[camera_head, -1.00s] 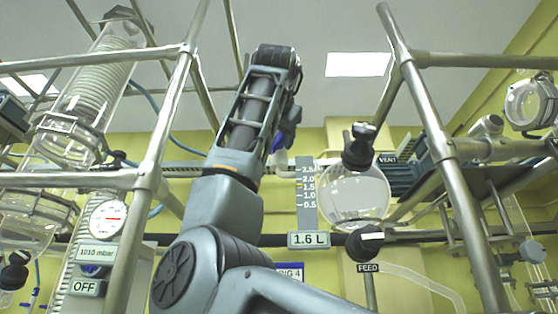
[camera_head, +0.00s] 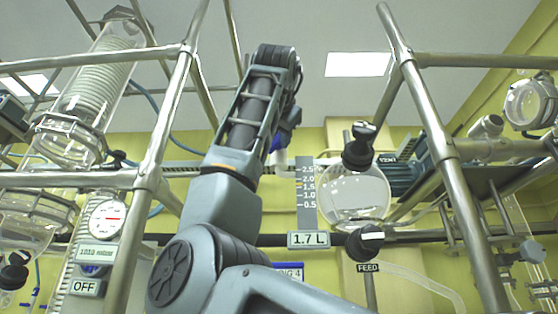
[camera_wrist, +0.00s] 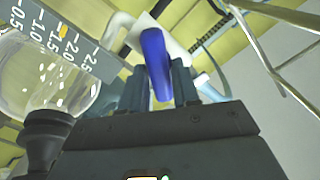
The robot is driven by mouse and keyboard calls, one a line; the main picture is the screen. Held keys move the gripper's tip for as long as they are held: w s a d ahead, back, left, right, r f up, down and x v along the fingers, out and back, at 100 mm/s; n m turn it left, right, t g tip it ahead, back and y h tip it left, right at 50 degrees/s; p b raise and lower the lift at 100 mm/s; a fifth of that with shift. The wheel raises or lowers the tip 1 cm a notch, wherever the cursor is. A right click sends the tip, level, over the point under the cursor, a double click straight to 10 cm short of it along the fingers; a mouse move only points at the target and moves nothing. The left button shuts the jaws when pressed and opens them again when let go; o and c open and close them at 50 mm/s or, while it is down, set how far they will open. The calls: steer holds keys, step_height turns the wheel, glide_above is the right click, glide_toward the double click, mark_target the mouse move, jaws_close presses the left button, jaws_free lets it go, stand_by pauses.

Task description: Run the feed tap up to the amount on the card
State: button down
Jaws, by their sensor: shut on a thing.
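My gripper (camera_wrist: 158,88) is shut on a blue lever (camera_wrist: 156,60), one dark finger on each side of it. The lever sits by a white fitting (camera_wrist: 140,30). In the head view my arm mostly hides the gripper; a bit of blue shows beside the arm. The round glass vessel (camera_head: 355,200) holds clear liquid, with a grey scale (camera_head: 306,195) marked 0.5 to 2.5 beside it. A plate (camera_head: 308,239) below the scale reads 1.7 L. A black knob (camera_head: 371,241) with a white bar sits above the FEED label (camera_head: 368,267).
A black valve (camera_head: 359,147) tops the vessel, near a VENT label (camera_head: 388,158). Metal frame posts (camera_head: 430,130) stand left and right. A gauge (camera_head: 107,219) and an OFF plate (camera_head: 85,287) are at left. Glass columns (camera_head: 95,85) stand at far left.

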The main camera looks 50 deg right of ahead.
steer(key=shift+s+d+f+m, duration=0.1)
steer(key=shift+f+m, duration=0.05)
steer(key=shift+m, duration=2.45)
steer(key=shift+f+m, duration=0.15)
steer(key=shift+m, duration=2.45)
steer(key=c, duration=1)
jaws_free()
steer(key=shift+o, duration=0.2)
steer(key=b+v, duration=0.2)
steer(key=v, duration=0.6)
